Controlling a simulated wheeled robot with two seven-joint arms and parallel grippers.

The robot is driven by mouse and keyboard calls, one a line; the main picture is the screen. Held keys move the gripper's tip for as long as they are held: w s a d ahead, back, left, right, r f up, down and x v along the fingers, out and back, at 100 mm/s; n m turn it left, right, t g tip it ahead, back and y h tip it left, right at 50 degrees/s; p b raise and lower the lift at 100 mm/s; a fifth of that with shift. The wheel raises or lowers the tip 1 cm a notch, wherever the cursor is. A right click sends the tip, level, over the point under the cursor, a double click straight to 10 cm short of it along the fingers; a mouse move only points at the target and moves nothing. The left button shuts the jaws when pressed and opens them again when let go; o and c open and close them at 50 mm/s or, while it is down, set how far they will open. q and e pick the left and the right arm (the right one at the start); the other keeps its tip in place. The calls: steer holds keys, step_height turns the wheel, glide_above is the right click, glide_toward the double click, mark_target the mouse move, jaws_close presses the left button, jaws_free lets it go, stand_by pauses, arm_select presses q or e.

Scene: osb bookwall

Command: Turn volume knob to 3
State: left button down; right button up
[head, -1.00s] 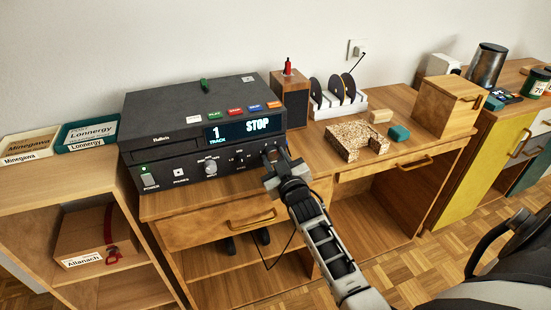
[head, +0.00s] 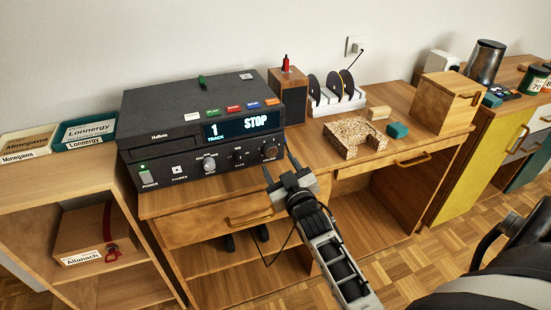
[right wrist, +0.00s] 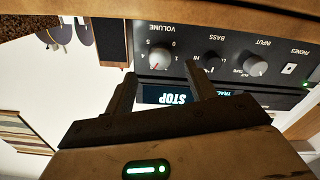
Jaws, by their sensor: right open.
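The volume knob (head: 270,151) is at the right end of the dark player's (head: 190,115) front panel. In the right wrist view, which is upside down, the grey volume knob (right wrist: 160,57) has a red mark pointing to the lower left, which is the panel's upper right. The number at the mark is too small to read surely. My right gripper (head: 281,170) is open and empty, in front of the panel and apart from the knob. Its spread fingers (right wrist: 165,82) also show in the right wrist view. My left gripper is out of view.
An input knob (head: 209,164) and small bass control (head: 239,156) sit left of the volume knob. The display (head: 237,128) reads track 1, STOP. A wooden speaker box (head: 288,95) stands right of the player. A drawer handle (head: 250,216) is below.

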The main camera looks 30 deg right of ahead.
steer(key=v, duration=0.2)
steer(key=shift+s+a, duration=0.15)
steer(key=shift+s, duration=0.2)
steer(key=s+a+f+n+g+y, duration=0.1)
steer(key=s+a+f+g+y, duration=0.2)
steer(key=s+a, duration=0.6)
steer(key=s+a+f+g+y, duration=0.4)
steer(key=s+a+f, duration=0.4)
steer(key=s+a, duration=0.1)
steer(key=shift+s+n, duration=0.4)
steer(key=shift+s, duration=0.2)
